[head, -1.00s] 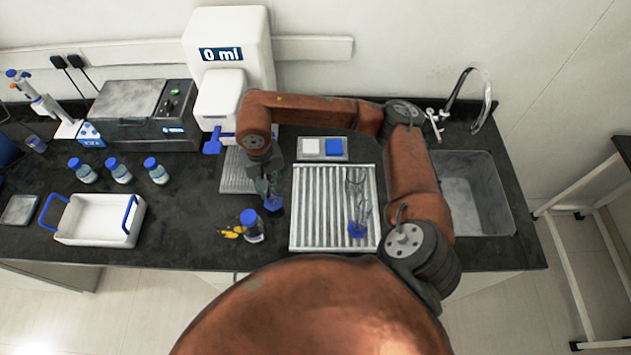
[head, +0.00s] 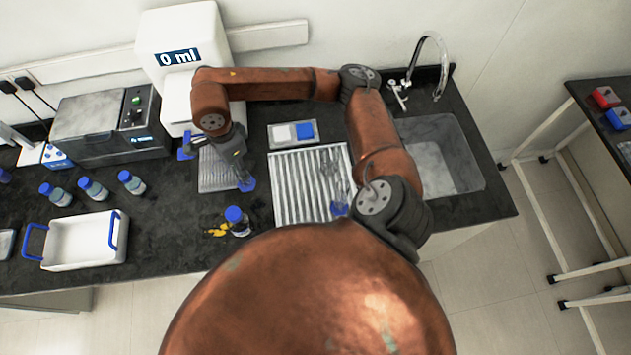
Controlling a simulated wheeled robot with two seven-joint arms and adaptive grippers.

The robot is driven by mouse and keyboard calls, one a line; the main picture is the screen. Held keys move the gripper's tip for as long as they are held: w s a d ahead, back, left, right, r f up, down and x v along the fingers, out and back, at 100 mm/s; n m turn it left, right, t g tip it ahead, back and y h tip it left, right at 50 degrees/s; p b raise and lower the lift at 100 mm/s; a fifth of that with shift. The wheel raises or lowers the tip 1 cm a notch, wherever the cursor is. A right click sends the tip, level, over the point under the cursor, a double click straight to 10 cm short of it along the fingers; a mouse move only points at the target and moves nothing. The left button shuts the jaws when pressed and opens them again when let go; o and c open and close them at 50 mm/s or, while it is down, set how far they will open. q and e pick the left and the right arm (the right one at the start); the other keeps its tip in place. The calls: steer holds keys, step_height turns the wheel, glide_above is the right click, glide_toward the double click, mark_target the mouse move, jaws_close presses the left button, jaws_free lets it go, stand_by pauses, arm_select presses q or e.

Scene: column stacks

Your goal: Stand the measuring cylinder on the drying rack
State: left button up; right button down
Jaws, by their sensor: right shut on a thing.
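The measuring cylinder is clear, with a blue base (head: 247,185). My right gripper (head: 241,165) is shut on it, and the gripper hides much of the glass. The cylinder looks roughly upright, over the front right of the ribbed tray below the dispenser; I cannot tell whether its base touches anything. The drying rack (head: 290,190) is a pale slatted tray just to the right of the cylinder. Another clear glass vessel with a blue base (head: 340,208) stands at the rack's front right. My left gripper is out of view.
The dispenser (head: 185,50) reads 0 ml. A sink (head: 440,160) is right of the rack. The rack's left and middle slats look clear.

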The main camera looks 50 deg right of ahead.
steer(key=m, duration=0.1)
steer(key=r+m, duration=0.1)
steer(key=m, duration=0.1)
steer(key=shift+w+r+p, duration=0.1)
steer(key=shift+p, duration=0.25)
step_height(320, 180, up, 5)
steer(key=s+m+p, duration=0.1)
steer(key=m+p, duration=0.3)
steer(key=m, duration=1.3)
steer(key=s+d+f+p, duration=0.1)
steer(key=d+f+p, duration=0.15)
steer(key=d, duration=0.55)
steer(key=shift+s+d+f+p, duration=0.1)
steer(key=shift+d+f+p, duration=0.35)
steer(key=shift+d+f, duration=0.95)
steer(key=shift+s+d+f+p, duration=0.1)
steer(key=shift+d+f+p, duration=0.4)
steer(key=shift+f, duration=1.75)
steer(key=shift+s+d+f+p, duration=0.1)
steer(key=shift+d+f+p, duration=0.3)
steer(key=shift+d+f, duration=1)
steer(key=c, duration=1.6)
jaws_free()
steer(key=shift+a+f, duration=0.35)
steer(key=shift+a, duration=0.1)
